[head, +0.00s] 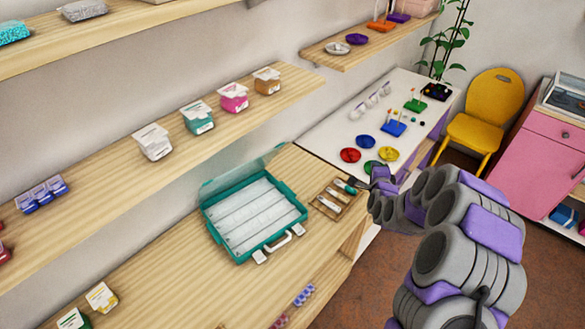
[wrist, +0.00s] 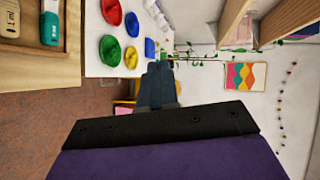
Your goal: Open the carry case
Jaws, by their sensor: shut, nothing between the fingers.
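The teal carry case (head: 301,207) lies on the lower wooden shelf in the head view, with its white divided inside showing. A see-through teal lid panel (head: 222,182) appears raised along its back edge, toward the wall. A white handle (head: 281,243) and two white latches are on its front side. My gripper (head: 356,184) is to the right of the case, apart from it, near a small wooden tray. In the wrist view my gripper (wrist: 157,80) is shut and empty, and the case is not in view there.
The wooden tray (head: 319,206) holds several small tools beside the case; it also shows in the wrist view (wrist: 66,45). A white table (head: 325,135) with coloured dishes stands beyond. An upper shelf (head: 105,175) with bead packs runs behind and above the case.

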